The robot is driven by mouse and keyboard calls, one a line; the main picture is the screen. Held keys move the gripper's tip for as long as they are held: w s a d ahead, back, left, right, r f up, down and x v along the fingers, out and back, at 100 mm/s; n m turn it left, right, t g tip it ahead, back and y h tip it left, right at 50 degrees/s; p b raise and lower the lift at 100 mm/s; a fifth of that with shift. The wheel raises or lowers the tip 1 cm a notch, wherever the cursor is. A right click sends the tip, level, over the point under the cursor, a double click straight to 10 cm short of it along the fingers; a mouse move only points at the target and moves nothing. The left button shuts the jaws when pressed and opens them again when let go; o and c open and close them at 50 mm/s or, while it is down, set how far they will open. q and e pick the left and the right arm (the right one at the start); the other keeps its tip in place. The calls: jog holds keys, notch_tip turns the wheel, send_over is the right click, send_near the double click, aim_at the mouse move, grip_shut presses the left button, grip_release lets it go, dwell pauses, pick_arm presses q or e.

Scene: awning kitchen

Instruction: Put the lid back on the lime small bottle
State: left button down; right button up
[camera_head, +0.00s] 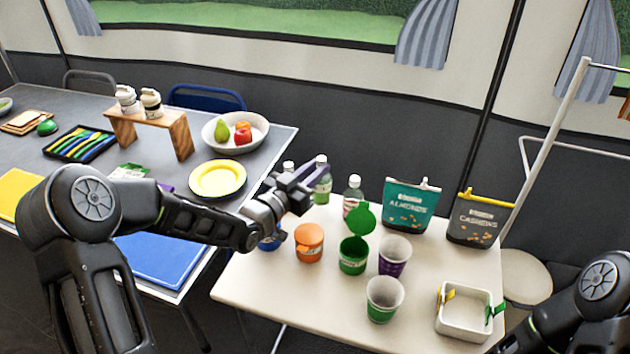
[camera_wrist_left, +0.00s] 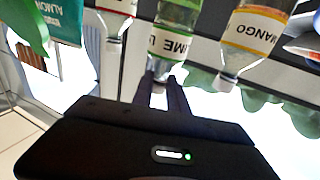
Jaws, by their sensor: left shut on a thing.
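The lime small bottle (camera_head: 323,190) stands upright near the back left of the cream table, partly behind my left gripper (camera_head: 314,172). In the left wrist view the bottle (camera_wrist_left: 178,22) appears upside down with its LIME label. There the fingertips of my left gripper (camera_wrist_left: 161,90) close around a small pale thing at the bottle's mouth, which looks like the lid (camera_wrist_left: 159,74). The fingers hide part of it, so I cannot tell whether it is seated on the neck. My right gripper is out of view; only part of that arm shows at the lower right.
A mango bottle (camera_wrist_left: 255,30) and another clear bottle (camera_head: 353,192) flank the lime bottle closely. An orange jar (camera_head: 309,243), a green jar (camera_head: 352,256) with its lid raised, cups and a white bin (camera_head: 464,325) stand in front. Almond (camera_head: 408,207) and cashew bags stand to the right.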

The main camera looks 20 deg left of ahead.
pick_arm(q)
jog(key=shift+f, duration=1.65)
jog(key=shift+f, duration=0.1)
jog(key=shift+f, duration=0.1)
jog(key=c, duration=1.3)
grip_release()
jog(key=shift+r, duration=0.3)
jog(key=v, duration=1.2)
jog(key=shift+b, duration=0.4)
jog(key=shift+f, duration=0.15)
